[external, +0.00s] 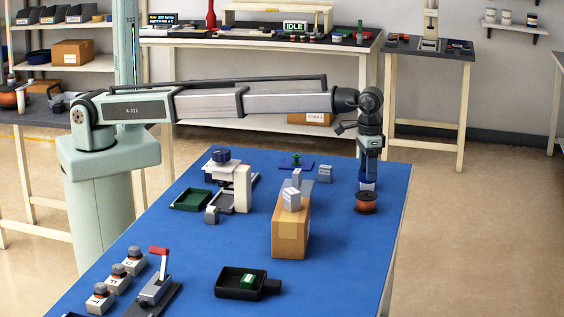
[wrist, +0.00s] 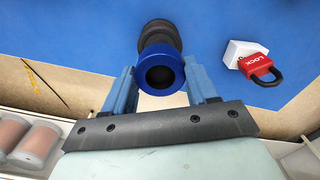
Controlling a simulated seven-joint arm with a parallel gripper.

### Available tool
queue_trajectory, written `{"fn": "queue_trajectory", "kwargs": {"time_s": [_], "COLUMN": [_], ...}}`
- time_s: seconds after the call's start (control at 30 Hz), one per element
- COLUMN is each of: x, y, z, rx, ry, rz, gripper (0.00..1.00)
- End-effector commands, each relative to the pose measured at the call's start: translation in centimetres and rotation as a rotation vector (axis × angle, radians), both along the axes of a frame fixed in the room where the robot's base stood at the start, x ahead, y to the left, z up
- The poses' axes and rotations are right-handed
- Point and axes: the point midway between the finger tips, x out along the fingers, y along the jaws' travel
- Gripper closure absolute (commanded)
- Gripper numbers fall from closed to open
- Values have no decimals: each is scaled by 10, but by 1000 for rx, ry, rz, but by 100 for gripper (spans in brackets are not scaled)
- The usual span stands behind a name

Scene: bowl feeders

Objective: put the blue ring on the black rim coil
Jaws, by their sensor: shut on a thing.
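My gripper (external: 368,178) points down near the far right side of the blue table. It is shut on the blue ring (wrist: 161,70), which sits between the two fingers in the wrist view. The ring's dark round opening faces the wrist camera. A copper-coloured coil with dark rims (external: 366,203) stands on the table directly below my gripper. In the wrist view a dark, black-rimmed body (wrist: 158,34) shows just beyond the ring, partly hidden by it. I cannot tell whether ring and coil touch.
A cardboard box (external: 289,236) with grey-white blocks on top stands left of the coil. A press-like fixture (external: 237,188) and green tray (external: 191,200) are farther left. A black pan (external: 240,285) lies nearer the front. The wrist view shows a red padlock (wrist: 257,65) by a white block.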

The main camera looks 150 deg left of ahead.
Motion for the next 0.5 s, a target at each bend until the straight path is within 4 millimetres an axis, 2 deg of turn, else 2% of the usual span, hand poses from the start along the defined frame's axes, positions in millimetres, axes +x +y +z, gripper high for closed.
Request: {"fn": "queue_trajectory", "kwargs": {"time_s": [0.4, 0.5], "x": [0, 0], "y": [0, 0], "z": [-41, -45], "rx": [0, 0], "ry": [0, 0], "rz": [0, 0], "gripper": [75, 75]}}
